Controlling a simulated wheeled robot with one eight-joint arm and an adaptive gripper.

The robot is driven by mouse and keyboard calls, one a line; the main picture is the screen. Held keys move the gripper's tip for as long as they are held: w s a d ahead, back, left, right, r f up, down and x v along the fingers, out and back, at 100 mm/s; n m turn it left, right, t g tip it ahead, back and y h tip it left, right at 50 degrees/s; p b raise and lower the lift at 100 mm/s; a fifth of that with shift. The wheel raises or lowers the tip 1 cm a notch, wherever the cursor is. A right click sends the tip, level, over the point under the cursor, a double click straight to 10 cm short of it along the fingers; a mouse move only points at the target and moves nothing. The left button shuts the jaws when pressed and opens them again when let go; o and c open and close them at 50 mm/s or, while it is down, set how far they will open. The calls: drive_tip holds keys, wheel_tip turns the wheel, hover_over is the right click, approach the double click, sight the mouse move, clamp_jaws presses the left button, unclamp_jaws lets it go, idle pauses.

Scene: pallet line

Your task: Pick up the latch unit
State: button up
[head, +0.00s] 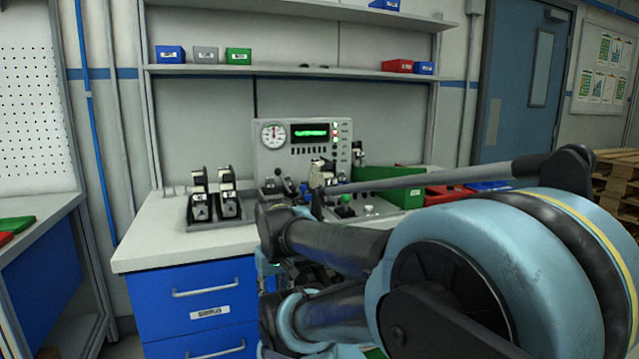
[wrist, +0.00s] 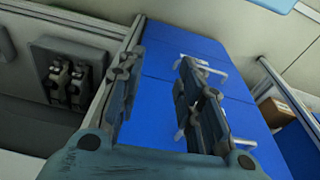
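Two similar black-and-pale units, which look like latch units, stand side by side in a dark tray (head: 188,222) on the bench's left part: a left one (head: 200,203) and a right one (head: 229,200). I cannot tell which one the task names. In the wrist view, the pair (wrist: 68,82) and the tray (wrist: 42,52) lie to the left, outside my fingers. My gripper (wrist: 160,55) is open and empty, with blue drawer fronts behind its fingers. In the head view, my arm hides the gripper's end.
A gauge panel (head: 301,137) stands at the back of the bench, with a dark-and-pale fixture (head: 321,175) before it. A green bin (head: 390,186) and a red bin (head: 446,194) are to the right. The front-left bench top (head: 150,240) is clear. Blue drawers (head: 205,297) are below.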

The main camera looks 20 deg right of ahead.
drive_tip(key=shift+w+a, duration=0.35)
drive_tip(key=shift+w, duration=0.05)
